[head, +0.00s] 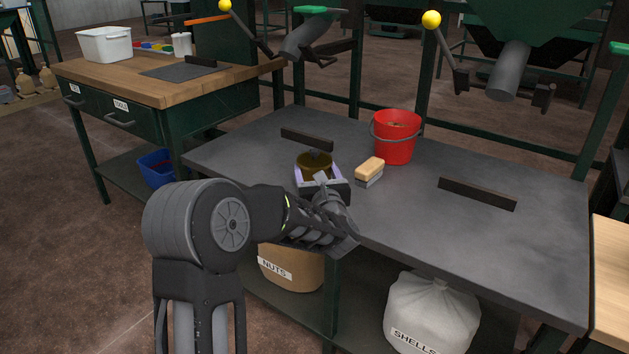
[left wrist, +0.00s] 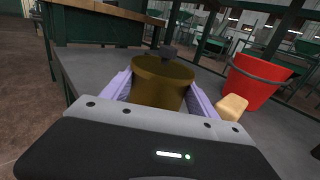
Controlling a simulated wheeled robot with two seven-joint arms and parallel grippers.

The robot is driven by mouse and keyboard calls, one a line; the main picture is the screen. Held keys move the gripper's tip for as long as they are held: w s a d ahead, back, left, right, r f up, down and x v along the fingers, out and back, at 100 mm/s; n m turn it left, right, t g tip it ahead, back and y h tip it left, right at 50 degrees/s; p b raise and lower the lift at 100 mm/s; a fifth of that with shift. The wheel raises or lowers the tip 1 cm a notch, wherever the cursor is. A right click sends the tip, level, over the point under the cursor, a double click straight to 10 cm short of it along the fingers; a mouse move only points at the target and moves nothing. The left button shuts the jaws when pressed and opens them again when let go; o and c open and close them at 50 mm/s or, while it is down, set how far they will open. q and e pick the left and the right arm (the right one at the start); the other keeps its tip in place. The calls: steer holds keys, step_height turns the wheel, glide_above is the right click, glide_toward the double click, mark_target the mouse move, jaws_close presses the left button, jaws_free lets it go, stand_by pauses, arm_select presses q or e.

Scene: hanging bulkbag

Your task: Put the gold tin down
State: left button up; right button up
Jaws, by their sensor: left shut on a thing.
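The gold tin (head: 314,163) is a dark gold, round can with a dark knob on its lid. My left gripper (head: 317,172) is shut on it, with a lilac finger on each side. In the left wrist view the tin (left wrist: 162,84) sits upright between the two fingers (left wrist: 160,92). The tin is at the grey table (head: 400,229), left of its middle. The gripper body hides the tin's base, so I cannot tell whether it touches the table top. My right gripper is not in view.
A tan-topped brush or block (head: 370,171) lies just right of the tin, with a red bucket (head: 396,138) behind it. Dark low bars (head: 307,139) and (head: 477,194) stand on the table. The table's front right is clear. Grey spouts (head: 509,72) hang above the back.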

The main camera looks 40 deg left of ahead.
arm_select(q)
jaws_close()
steer(key=shift+r, duration=0.1)
step_height(320, 180, up, 10)
steer(key=p, duration=0.3)
stand_by(0.7)
